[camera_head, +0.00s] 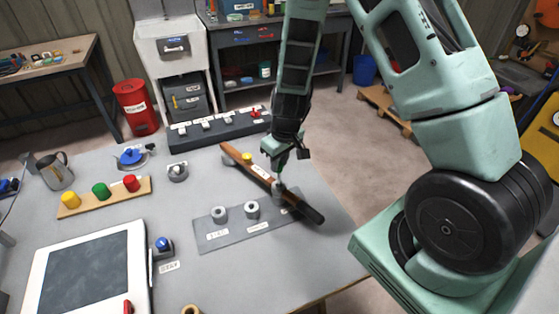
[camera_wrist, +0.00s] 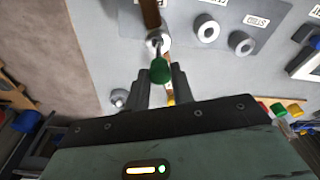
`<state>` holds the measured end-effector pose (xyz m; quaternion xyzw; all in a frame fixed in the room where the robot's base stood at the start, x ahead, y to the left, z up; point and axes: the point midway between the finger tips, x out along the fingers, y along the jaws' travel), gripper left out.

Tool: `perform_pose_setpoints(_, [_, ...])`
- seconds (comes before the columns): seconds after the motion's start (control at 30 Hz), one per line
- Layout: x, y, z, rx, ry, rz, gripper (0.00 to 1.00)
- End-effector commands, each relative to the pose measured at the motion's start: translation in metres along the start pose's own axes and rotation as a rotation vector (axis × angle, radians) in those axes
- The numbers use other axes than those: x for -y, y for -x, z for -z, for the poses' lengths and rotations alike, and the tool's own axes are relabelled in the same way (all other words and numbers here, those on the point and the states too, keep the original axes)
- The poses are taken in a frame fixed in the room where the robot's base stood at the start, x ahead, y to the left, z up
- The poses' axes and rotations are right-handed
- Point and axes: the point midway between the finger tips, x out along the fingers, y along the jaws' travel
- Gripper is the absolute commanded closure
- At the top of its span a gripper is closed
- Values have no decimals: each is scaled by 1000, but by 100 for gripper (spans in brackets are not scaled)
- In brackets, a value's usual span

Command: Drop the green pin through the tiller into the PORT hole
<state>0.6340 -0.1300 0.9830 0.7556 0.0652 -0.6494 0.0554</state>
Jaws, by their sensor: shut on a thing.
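In the wrist view, the green pin (camera_wrist: 160,71) is between the fingertips of my gripper (camera_wrist: 160,80), which is shut on it. Its metal shank points at a grey ring-shaped socket (camera_wrist: 164,42) at the tiller's edge; I cannot tell whether the tip is inside. In the head view, my gripper (camera_head: 281,152) is above the middle of the tiller (camera_head: 258,172). The tiller is a brown bar with a black grip, lying across the grey plate (camera_head: 235,232). Two open sockets (camera_head: 220,214) (camera_head: 252,209) stand clear of it.
A wooden rack (camera_head: 115,195) with yellow, green and red knobs stands at the left. A dark-topped board (camera_head: 85,272) lies in front. A black tray (camera_head: 215,130) sits along the back edge. The table's right front is bare.

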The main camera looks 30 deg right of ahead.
Motion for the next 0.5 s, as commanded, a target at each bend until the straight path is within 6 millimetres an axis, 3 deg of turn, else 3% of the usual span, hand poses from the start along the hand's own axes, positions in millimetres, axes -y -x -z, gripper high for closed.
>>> perform_pose_setpoints(0.5, [0, -10, -2, 0, 0, 0, 100])
